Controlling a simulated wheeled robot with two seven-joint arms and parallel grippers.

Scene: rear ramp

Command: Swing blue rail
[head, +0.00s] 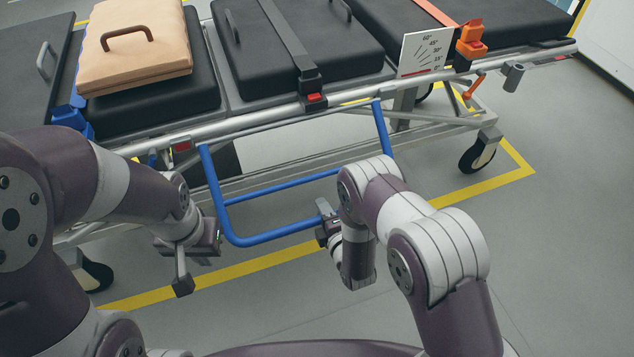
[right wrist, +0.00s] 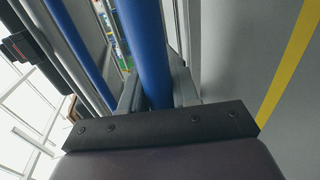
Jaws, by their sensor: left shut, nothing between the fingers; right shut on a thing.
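The blue rail (head: 277,237) hangs down along the near side of the stretcher (head: 222,128), a U-shaped frame with its lower bar angled out toward me. My right gripper (head: 322,218) is at the right part of the lower bar, and in the right wrist view its fingers are shut around the blue tube (right wrist: 146,45). My left gripper (head: 183,284) is shut and empty, left of the rail and apart from it, pointing down. My right forearm hides the rail's lower right corner in the head view.
A tan case (head: 135,45) lies on the stretcher's black pad. An angle card (head: 425,52), an orange clamp (head: 470,40) and an orange lever (head: 474,86) are at the right end. A wheel (head: 477,157) stands inside yellow floor lines (head: 480,190). The floor in front is clear.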

